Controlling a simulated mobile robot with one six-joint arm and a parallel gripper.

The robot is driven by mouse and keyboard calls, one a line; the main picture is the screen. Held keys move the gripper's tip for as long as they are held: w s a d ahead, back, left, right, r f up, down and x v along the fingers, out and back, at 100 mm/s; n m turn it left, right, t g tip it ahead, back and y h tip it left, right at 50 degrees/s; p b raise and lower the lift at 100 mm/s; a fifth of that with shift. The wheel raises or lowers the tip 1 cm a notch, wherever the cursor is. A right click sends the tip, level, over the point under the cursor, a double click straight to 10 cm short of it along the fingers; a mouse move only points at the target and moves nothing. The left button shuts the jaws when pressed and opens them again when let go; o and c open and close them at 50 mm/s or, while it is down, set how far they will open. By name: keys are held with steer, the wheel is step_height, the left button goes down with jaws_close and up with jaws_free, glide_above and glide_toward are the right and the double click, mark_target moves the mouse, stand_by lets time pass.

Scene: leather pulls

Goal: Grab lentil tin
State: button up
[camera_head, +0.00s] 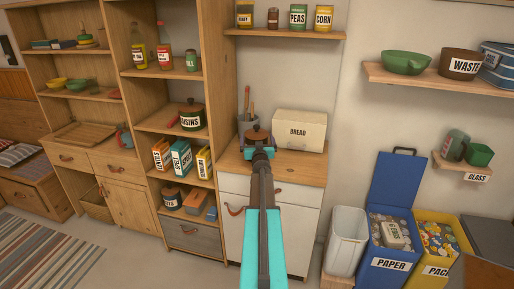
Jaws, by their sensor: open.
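No tin in view can be clearly read as lentil. A box with an orange front (161,155) on the left shelf has a label that seems to read lentils, but it is a box. A dark tin (172,197) stands on the shelf below it; its label is too small to read. On the top shelf stand a yellow tin (245,17) with an unclear label, a peas tin (298,17) and a corn tin (323,18). My gripper (259,154) is open over the counter, apart from all these tins. A brown, knobbed shape shows just beyond it.
A bread box (299,130) stands on the wooden counter (303,168), right of my gripper. A utensil pot (247,124) stands behind. A raisins pot (191,114) is on the left shelf. Paper (391,266) and other bins stand at right. The striped rug (45,250) lies on open floor.

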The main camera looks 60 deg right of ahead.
mark_target(257, 131)
steer(key=shift+w+d, duration=0.45)
steer(key=shift+d, duration=0.1)
steer(key=c, duration=1.8)
steer(key=shift+r, duration=0.1)
steer(key=shift+c, duration=0.9)
steer(key=shift+r, duration=0.1)
steer(key=shift+r+p, duration=0.35)
steer(key=shift+r, duration=1.15)
steer(key=shift+s+r, duration=0.1)
steer(key=shift+r, duration=0.2)
steer(key=s+a+p, duration=0.1)
steer(key=s+a, duration=0.1)
steer(key=s, duration=0.5)
steer(key=s+a+r+p, duration=0.1)
steer(key=s+a, duration=0.2)
steer(key=s, duration=0.4)
steer(key=shift+s+a, duration=0.35)
steer(key=shift+r, duration=0.1)
